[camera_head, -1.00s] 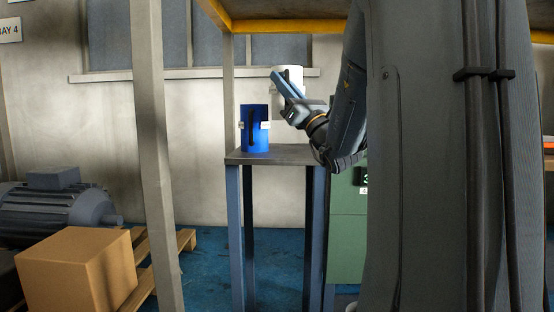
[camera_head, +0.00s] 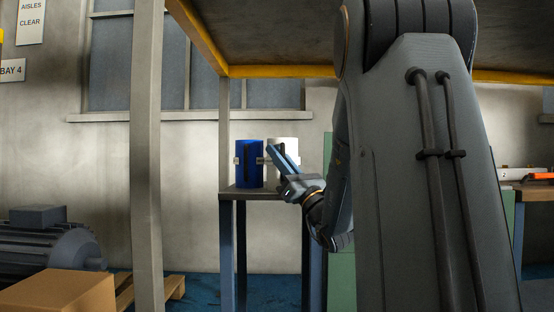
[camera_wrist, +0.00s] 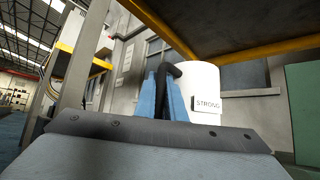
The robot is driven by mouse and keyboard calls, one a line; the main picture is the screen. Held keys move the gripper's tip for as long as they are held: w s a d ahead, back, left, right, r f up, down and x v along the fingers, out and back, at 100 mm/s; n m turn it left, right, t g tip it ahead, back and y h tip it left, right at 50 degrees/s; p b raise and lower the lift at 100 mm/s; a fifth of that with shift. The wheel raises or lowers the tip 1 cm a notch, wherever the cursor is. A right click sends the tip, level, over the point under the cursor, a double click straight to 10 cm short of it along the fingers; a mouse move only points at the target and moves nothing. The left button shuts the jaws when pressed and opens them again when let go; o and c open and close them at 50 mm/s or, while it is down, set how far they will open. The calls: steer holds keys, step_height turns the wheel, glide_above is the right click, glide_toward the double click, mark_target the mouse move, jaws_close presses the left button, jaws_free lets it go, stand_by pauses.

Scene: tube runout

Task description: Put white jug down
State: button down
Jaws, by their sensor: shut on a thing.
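The white jug (camera_head: 287,144) is upright beside a blue jug (camera_head: 249,165), just to its right, their tops about level. My gripper (camera_head: 279,160) is in front of the white jug and hides its lower part, so I cannot tell whether its base touches the small stand (camera_head: 230,191) below. In the wrist view, the blue fingers (camera_wrist: 167,98) are closed around the black handle of the white jug (camera_wrist: 203,82). A label reading STRONG faces the wrist camera. The blue jug stands on the left part of the stand.
A pale post (camera_head: 146,160) rises left of the stand, and a yellow-edged shelf (camera_head: 280,71) spans overhead. A cardboard box (camera_head: 62,293) and a motor (camera_head: 45,245) are at lower left. A bench (camera_head: 535,191) with orange items is at far right.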

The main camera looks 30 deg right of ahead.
steer(key=shift+f, duration=0.1)
steer(key=c, duration=1.8)
jaws_free()
steer(key=shift+c, duration=0.2)
steer(key=p+v, duration=0.3)
steer(key=v, duration=0.8)
steer(key=shift+s+f, duration=0.2)
steer(key=shift+s, duration=0.2)
